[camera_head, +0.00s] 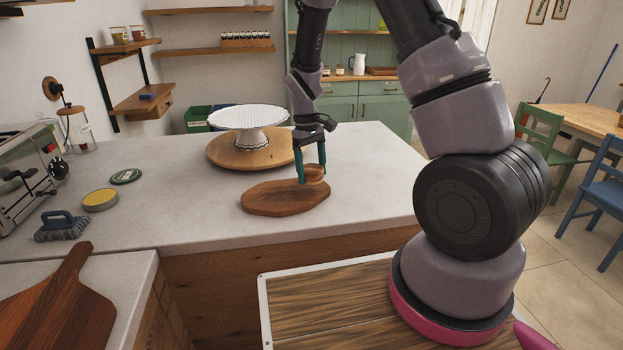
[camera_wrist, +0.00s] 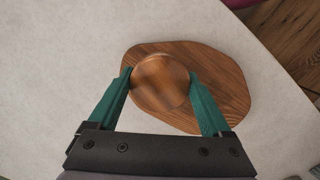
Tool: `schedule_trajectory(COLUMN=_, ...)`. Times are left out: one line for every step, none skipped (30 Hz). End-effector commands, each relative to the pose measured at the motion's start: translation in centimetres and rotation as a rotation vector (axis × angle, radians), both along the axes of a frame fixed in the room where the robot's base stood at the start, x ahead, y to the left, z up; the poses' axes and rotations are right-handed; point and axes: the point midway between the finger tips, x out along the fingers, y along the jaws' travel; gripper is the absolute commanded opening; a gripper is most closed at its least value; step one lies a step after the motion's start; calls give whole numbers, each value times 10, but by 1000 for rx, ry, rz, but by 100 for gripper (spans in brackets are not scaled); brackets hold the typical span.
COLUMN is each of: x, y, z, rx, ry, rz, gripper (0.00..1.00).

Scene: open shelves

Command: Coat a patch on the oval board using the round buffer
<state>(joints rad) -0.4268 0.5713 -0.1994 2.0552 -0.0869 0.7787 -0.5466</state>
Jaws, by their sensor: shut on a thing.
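The oval board (camera_head: 275,199) is a dark brown wooden slab lying flat on the light counter. It also shows in the wrist view (camera_wrist: 226,75). My gripper (camera_head: 312,176) has two green fingers pointing down over the board's right end. It is shut on the round buffer (camera_head: 314,173), a wooden disc-shaped piece. In the wrist view the buffer (camera_wrist: 160,82) sits between the fingertips, above or on the board. Whether its underside touches the board cannot be told. An open round tin with yellow content (camera_head: 100,199) stands at the left, with a dark green lid (camera_head: 126,176) behind it.
A cake stand (camera_head: 248,118) on a round wooden board (camera_head: 222,155) stands behind the oval board. A grey brush (camera_head: 62,227) and a metal appliance (camera_head: 25,175) are at the left. A paddle board (camera_head: 58,305) lies front left. The counter between tin and oval board is clear.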

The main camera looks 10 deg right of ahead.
Motion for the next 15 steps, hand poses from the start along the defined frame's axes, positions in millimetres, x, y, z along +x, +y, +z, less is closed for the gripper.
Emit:
schedule_trajectory(x=0, y=1, z=5, rx=2, ry=-3, rz=1, gripper=31)
schedule_trajectory(x=0, y=1, z=8, rx=1, ry=-2, rz=0, gripper=31)
schedule_trajectory(x=0, y=1, z=12, rx=1, ry=-3, rz=-1, gripper=31)
schedule_trajectory(x=0, y=1, z=15, rx=1, ry=-3, rz=-1, gripper=31)
schedule_trajectory(x=0, y=1, z=17, rx=1, ry=-3, rz=-2, gripper=31)
schedule_trajectory(x=-1, y=1, z=21, rx=2, ry=-2, rz=-3, gripper=31)
schedule_trajectory(x=-1, y=1, z=24, rx=1, ry=-1, rz=-3, gripper=31)
schedule_trajectory(x=-1, y=1, z=26, rx=1, ry=-3, rz=-3, gripper=31)
schedule_trajectory(x=-1, y=1, z=30, rx=2, ry=-4, rz=-3, gripper=31)
schedule_trajectory(x=-1, y=1, z=33, rx=2, ry=-2, rz=-4, gripper=31)
schedule_trajectory(x=-2, y=1, z=35, rx=1, ry=-2, rz=-5, gripper=31)
schedule_trajectory(x=-2, y=1, z=38, rx=2, ry=-3, rz=-6, gripper=31)
schedule_trajectory(x=-2, y=1, z=40, rx=2, ry=-3, rz=-6, gripper=31)
schedule_trajectory(x=-2, y=1, z=42, rx=2, ry=-3, rz=-6, gripper=31)
schedule_trajectory(x=-3, y=1, z=44, rx=1, ry=-2, rz=-6, gripper=31)
